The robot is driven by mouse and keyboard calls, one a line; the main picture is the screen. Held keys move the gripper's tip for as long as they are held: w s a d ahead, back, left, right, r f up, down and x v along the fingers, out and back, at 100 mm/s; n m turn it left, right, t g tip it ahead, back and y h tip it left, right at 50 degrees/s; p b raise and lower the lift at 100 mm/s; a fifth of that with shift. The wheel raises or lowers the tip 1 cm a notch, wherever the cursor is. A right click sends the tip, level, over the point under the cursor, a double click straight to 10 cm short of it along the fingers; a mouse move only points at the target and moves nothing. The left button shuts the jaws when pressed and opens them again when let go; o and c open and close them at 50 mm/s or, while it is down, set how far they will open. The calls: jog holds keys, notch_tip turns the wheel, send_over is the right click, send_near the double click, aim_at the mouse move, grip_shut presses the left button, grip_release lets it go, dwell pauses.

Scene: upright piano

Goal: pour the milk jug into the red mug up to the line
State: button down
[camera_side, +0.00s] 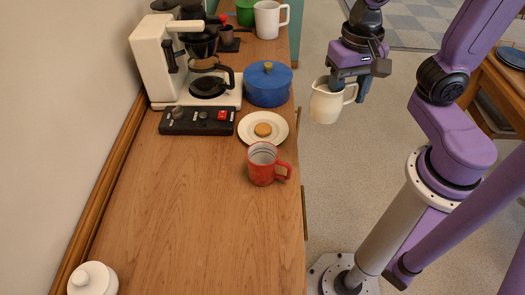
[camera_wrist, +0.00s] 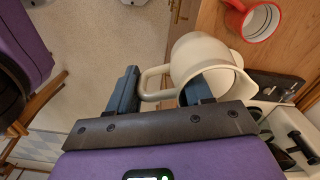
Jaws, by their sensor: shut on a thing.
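The cream milk jug (camera_side: 326,103) hangs in the air off the right edge of the counter, above the floor. My gripper (camera_side: 349,88) is shut on the jug's handle. In the wrist view the jug (camera_wrist: 203,57) shows beyond my gripper (camera_wrist: 160,95), with its handle between the fingers; its contents cannot be made out. The red mug (camera_side: 261,167) stands upright on the counter near its right edge, left of and below the jug, apart from it. A line shows inside its pale interior. The mug also shows at the top right of the wrist view (camera_wrist: 256,20).
A white plate (camera_side: 247,137) with a biscuit sits behind the mug. Behind it are a blue pot (camera_side: 268,83), a coffee maker (camera_side: 165,65) and a black switch strip (camera_side: 196,121). A white lidded jar (camera_side: 92,280) stands front left. The counter's front middle (camera_side: 190,220) is clear.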

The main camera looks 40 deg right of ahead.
notch_tip(320, 180, down, 13)
dwell(0.6)
jog(key=shift+f, duration=0.1)
jog(key=shift+w+a, duration=0.1)
jog(key=w+a+r+g+h, duration=0.2)
jog(key=a+r+h, duration=0.2)
jog(key=h, duration=0.1)
jog(key=shift+a+g, duration=0.15)
jog(key=shift+g, duration=0.25)
dwell(0.6)
jog(key=shift+w+a+r+g+h, duration=0.35)
jog(key=shift+a+r+h, duration=0.2)
jog(key=shift+a+h, duration=0.2)
dwell(0.4)
jog(key=shift+w+a+r+g+h, duration=0.2)
jog(key=shift+a+r+g+h, duration=0.3)
jog(key=shift+h, duration=0.3)
jog(key=shift+w+a+r+g+h, duration=0.3)
jog(key=shift+r+h, duration=0.25)
jog(key=shift+h, duration=0.3)
jog(key=shift+w+a+r+g+h, duration=0.15)
jog(key=shift+a+r+g+h, duration=0.15)
jog(key=shift+r+g+h, duration=0.35)
dwell(1.7)
